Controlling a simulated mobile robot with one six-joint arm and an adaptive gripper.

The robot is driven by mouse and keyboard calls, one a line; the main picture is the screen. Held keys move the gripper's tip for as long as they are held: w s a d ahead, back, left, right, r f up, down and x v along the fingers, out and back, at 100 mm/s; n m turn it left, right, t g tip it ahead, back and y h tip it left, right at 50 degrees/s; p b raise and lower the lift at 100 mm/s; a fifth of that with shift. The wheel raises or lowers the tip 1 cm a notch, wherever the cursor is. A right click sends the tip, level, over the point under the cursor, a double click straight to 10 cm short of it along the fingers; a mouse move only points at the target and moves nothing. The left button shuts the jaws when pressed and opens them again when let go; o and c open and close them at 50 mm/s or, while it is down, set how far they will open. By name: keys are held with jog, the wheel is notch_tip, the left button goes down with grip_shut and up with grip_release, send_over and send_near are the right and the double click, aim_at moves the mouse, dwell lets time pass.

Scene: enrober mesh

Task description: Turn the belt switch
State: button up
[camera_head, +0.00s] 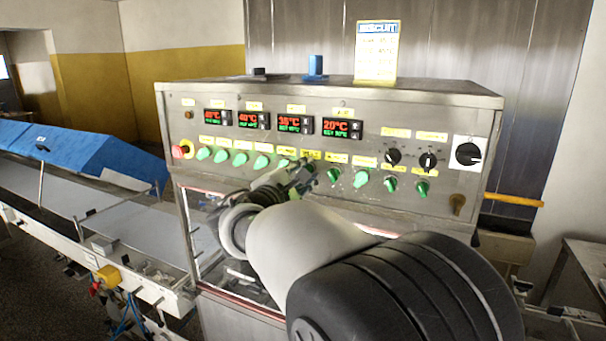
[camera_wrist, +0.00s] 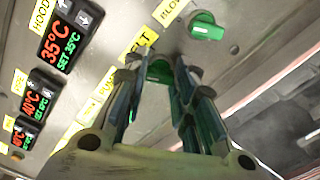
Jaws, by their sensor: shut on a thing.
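The belt switch (camera_wrist: 158,69) is a green rotary knob on the steel control panel (camera_head: 440,110), beside a yellow label reading "BELT" in the wrist view. My gripper (camera_wrist: 156,76) is shut on this knob, with one finger on each side of it. The fingers hide part of the knob, so its exact angle is hard to tell. In the head view my gripper (camera_head: 298,178) reaches the middle of the row of green knobs, and my arm and fingers cover the switch there.
A neighbouring green knob (camera_wrist: 207,27) sits close by under a "BLOW" label. More green knobs (camera_head: 240,159), a red stop button (camera_head: 181,151), black dials (camera_head: 428,161) and lit temperature displays (camera_head: 342,127) share the panel. A conveyor (camera_head: 80,205) runs at the left.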

jog(key=shift+n, duration=0.3)
jog(key=o, duration=1.1)
jog(key=shift+c, duration=0.2)
jog(key=v, duration=1.2)
